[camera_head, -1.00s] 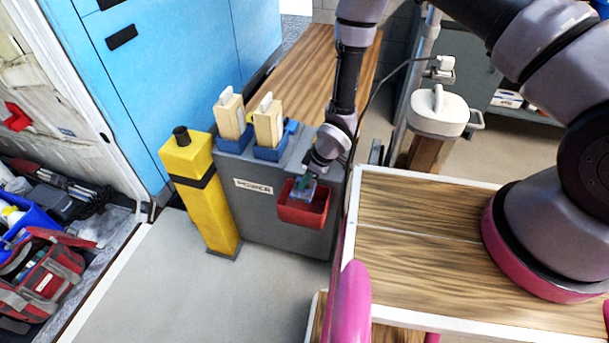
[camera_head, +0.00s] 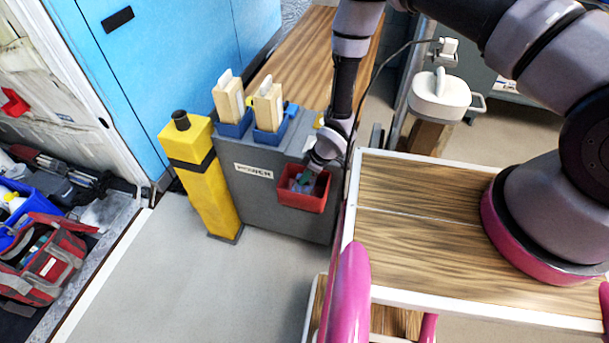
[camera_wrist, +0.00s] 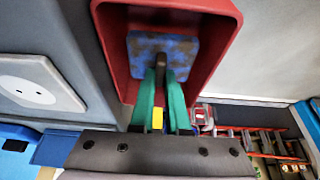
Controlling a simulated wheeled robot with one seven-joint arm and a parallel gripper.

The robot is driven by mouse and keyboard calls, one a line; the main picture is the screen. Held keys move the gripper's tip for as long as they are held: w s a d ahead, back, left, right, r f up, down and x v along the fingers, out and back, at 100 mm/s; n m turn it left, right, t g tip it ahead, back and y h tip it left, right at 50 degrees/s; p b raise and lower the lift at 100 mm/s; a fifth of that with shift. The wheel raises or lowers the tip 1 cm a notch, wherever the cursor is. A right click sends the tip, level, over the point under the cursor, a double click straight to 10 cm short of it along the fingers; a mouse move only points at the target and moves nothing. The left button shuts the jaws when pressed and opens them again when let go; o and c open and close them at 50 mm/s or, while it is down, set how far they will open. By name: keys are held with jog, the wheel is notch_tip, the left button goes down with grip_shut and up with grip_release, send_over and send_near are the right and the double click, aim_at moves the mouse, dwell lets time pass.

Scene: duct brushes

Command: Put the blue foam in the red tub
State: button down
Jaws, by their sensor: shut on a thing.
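The red tub (camera_head: 302,203) hangs on the front of the grey cabinet in the head view; its red wall also shows in the wrist view (camera_wrist: 225,40). The blue foam (camera_wrist: 145,46) is a mottled blue and brown block with a dark upright tab in the middle. My gripper (camera_wrist: 161,76), with green fingers, is shut on that tab. The foam is within the tub's walls in the wrist view; whether it touches the floor cannot be told. In the head view my gripper (camera_head: 305,179) reaches into the tub and partly hides the foam.
The grey cabinet (camera_head: 250,195) carries two cream blocks with white tabs (camera_head: 228,98) in blue holders. A yellow post (camera_head: 205,190) stands left of it. A wood-topped cart (camera_head: 430,230) is close on the right. Floor in front is clear.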

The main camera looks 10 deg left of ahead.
dwell(0.4)
jog(key=c, duration=0.8)
grip_release()
jog(key=shift+d+r, duration=0.1)
jog(key=v, duration=0.5)
jog(key=a+v, duration=0.1)
jog(key=v, duration=0.4)
jog(key=a+v, duration=0.1)
jog(key=v, duration=0.4)
jog(key=shift+w+r, duration=0.1)
jog(key=shift+r, duration=0.35)
